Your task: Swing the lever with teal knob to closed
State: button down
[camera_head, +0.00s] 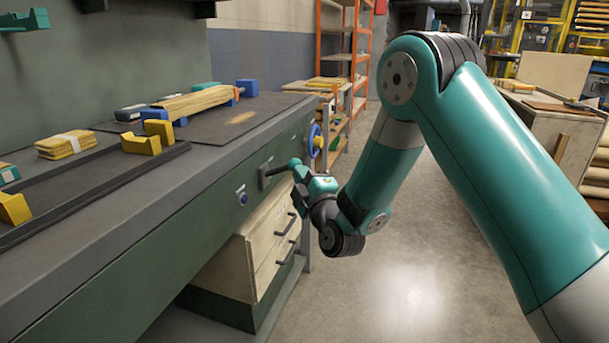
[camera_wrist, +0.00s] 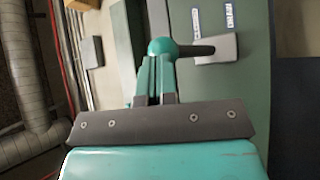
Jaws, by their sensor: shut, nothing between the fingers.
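The lever's teal knob (camera_wrist: 162,47) stands out from the green bench front in the wrist view, its arm running right to a pale grey plate (camera_wrist: 222,47). In the head view the teal knob (camera_head: 295,162) is at the end of a dark arm, right of its plate (camera_head: 263,176). My gripper (camera_wrist: 157,88) is shut and empty, its fingertips right up at the knob. In the head view my gripper (camera_head: 300,174) is just below the knob. I cannot tell whether they touch. Two small labels (camera_wrist: 230,14) by the plate are too small to read.
A blue handwheel (camera_head: 315,140) with a yellow centre is just beyond the lever. A blue knob (camera_head: 242,198) is nearer on the same front. Pale drawers (camera_head: 270,255) stand below. The floor (camera_head: 400,285) to the right is clear.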

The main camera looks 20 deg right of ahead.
jog(key=b+v, duration=0.3)
jog(key=v, duration=1.1)
jog(key=s+a+r+m+g+y, duration=0.2)
jog(key=s+a+m+g+y, duration=0.3)
jog(key=a+g, duration=0.45)
jog(key=s+d+r+m+g+h, duration=0.2)
jog(key=s+g, duration=0.4)
jog(key=s, duration=0.4)
jog(key=s+d+r+m+g+h, duration=0.15)
jog(key=s+g, duration=0.35)
jog(key=s, duration=0.5)
notch_tip(320, 180, up, 28)
jog(key=p, duration=2.8)
jog(key=shift+d+m+p, duration=0.3)
jog(key=shift+d+m, duration=0.05)
jog(key=shift+d, duration=0.1)
jog(key=c, duration=1.8)
grip_release()
jog(key=shift+g, duration=0.25)
jog(key=shift+c, duration=0.2)
